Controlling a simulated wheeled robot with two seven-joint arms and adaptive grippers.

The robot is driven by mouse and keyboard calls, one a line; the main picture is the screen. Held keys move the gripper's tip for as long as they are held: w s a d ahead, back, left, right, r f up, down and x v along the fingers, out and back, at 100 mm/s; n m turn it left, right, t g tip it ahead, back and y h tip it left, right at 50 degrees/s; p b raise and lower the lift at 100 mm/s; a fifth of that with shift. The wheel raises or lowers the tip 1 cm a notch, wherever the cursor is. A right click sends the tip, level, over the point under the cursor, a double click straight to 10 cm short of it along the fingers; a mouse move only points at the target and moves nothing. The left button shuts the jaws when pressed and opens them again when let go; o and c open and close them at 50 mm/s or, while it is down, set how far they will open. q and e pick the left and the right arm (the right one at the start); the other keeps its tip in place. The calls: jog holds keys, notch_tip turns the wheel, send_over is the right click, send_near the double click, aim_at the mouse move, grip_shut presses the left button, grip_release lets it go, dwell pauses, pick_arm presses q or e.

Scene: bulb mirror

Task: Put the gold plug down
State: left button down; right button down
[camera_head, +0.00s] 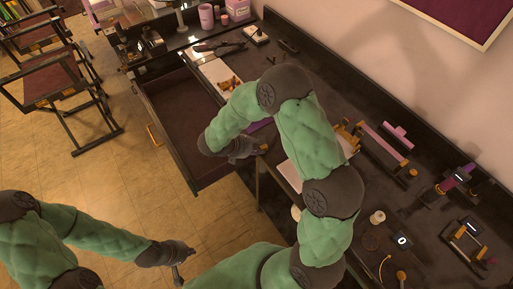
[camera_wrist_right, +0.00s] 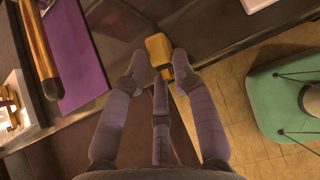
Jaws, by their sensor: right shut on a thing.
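The gold plug (camera_wrist_right: 158,47) is a small yellow block. In the right wrist view it sits between the fingertips of my right gripper (camera_wrist_right: 158,72), which is shut on it. The plug appears close to the table's front edge; I cannot tell whether it touches the top. In the head view my right gripper (camera_head: 258,147) is at the front edge of the dark table (camera_head: 345,97), and only a sliver of the plug shows. My left gripper (camera_head: 178,268) hangs low over the floor, away from the table, and its fingers are too small to read.
An open empty drawer (camera_head: 183,120) juts out left of my right gripper. Several devices and a white spool (camera_head: 377,217) crowd the table's right side.

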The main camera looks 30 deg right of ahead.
jog(key=c, duration=1)
grip_release()
jog(key=shift+f, duration=0.1)
